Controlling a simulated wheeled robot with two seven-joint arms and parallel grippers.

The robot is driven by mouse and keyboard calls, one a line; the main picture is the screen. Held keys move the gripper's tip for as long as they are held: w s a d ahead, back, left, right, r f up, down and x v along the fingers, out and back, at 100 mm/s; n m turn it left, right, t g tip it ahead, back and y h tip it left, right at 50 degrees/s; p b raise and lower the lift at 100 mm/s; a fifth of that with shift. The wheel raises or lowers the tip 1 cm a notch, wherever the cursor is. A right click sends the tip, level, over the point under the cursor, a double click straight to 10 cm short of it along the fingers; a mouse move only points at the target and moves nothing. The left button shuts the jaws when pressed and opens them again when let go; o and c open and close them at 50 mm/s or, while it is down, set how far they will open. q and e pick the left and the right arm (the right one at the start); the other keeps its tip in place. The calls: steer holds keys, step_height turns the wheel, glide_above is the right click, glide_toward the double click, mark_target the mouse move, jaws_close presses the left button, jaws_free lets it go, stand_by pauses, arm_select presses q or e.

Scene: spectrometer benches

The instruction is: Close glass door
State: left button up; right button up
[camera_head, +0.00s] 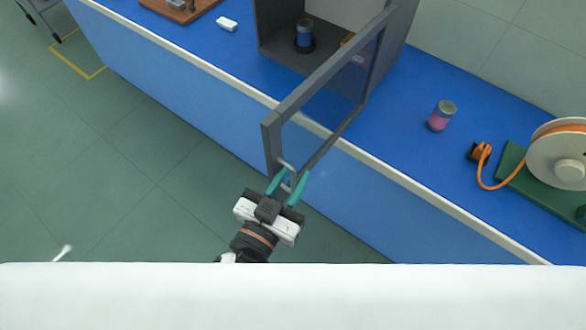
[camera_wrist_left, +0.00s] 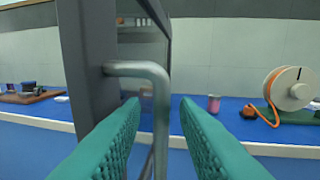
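The glass door (camera_head: 292,98) has a grey frame and stands wide open. It swings out from the right side of the grey cabinet (camera_head: 282,66) and reaches past the bench's front edge toward me. A metal bar handle (camera_wrist_left: 161,112) is on the door's free end. My left gripper (camera_head: 287,184) is at this handle, its two teal fingers apart. In the left wrist view the handle bar stands between the fingers, with a visible gap on each side. A dark blue jar (camera_head: 304,36) stands inside the cabinet. My right gripper is in neither view.
The blue bench (camera_head: 400,140) carries a pink jar (camera_head: 441,115), an orange cable (camera_head: 483,172) and a white reel (camera_head: 562,150) on a green base to the right. A white block (camera_head: 227,24) and a brown board (camera_head: 178,10) are at the left. The floor before the bench is open.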

arm_select(q)
steer(key=shift+w+d, duration=0.15)
steer(key=shift+w, duration=0.2)
steer(key=shift+c, duration=0.2)
jaws_close()
